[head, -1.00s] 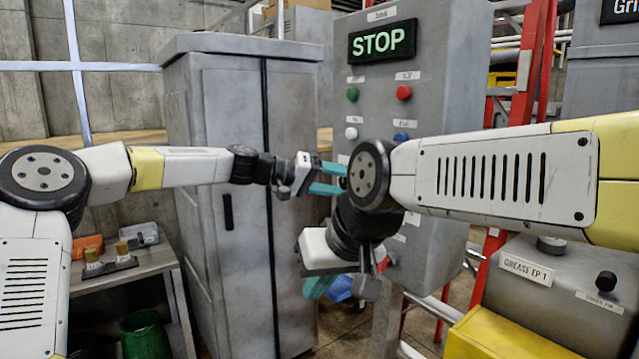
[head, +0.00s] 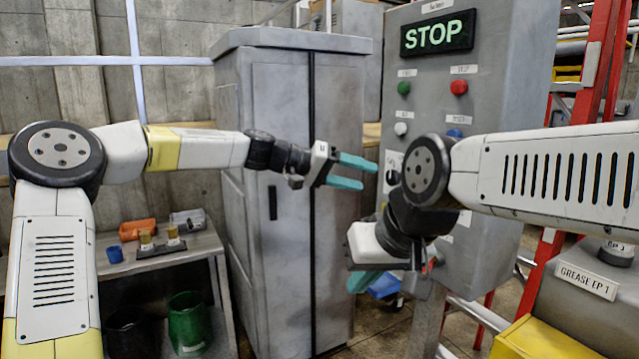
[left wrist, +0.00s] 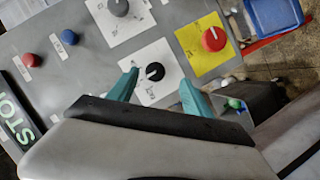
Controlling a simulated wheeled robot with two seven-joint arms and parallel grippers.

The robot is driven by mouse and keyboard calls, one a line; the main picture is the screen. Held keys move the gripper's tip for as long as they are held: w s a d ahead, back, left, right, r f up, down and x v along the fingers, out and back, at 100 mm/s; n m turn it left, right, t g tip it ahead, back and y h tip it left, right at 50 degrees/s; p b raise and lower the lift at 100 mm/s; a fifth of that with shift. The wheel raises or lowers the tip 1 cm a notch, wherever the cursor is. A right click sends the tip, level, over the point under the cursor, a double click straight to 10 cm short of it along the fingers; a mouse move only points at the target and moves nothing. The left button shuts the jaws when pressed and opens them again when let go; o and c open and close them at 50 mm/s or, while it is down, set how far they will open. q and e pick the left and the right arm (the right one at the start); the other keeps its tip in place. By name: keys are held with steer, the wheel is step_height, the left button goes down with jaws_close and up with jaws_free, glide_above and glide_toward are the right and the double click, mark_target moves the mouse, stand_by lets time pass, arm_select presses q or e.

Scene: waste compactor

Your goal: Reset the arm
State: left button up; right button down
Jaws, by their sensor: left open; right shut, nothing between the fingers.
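My left gripper (head: 368,175) reaches in from the left with two teal fingers spread apart and nothing between them. In the head view its tips are beside the left edge of the grey control panel (head: 535,60). In the left wrist view the left gripper (left wrist: 160,85) is open, with a black knob (left wrist: 155,72) on a white plate showing between its fingertips; I cannot tell the distance. My right gripper (head: 366,281) points down in front of the panel's lower part, shut and empty, partly hidden by its own wrist. The right arm covers part of the panel.
The panel carries a lit STOP sign (head: 438,34), a green button (head: 404,88) and a red button (head: 459,87). A grey cabinet (head: 285,100) stands behind my left gripper. A small bench (head: 200,245) is at left. A yellow box (head: 545,340) is at lower right.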

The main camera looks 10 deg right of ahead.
arm_select(q)
steer(key=s+a+f+t+y, duration=0.1)
steer(key=s+a+f+y, duration=0.5)
steer(key=s+f, duration=0.2)
steer(key=s+a+n+t+y, duration=0.1)
steer(key=s+a+n+y, duration=0.1)
steer(key=s+a, duration=0.4)
steer(key=s+a+f+n+t+y, duration=0.1)
steer(key=s+a, duration=0.5)
steer(key=a, duration=0.7)
steer(key=s+a+n+t+y, duration=0.2)
steer(key=s+a+n+y, duration=0.1)
steer(key=s+a, duration=0.4)
steer(key=a, duration=0.3)
steer(key=shift+a+f+n+t, duration=0.2)
steer(key=shift+a+n+t, duration=0.1)
steer(key=shift+n, duration=0.1)
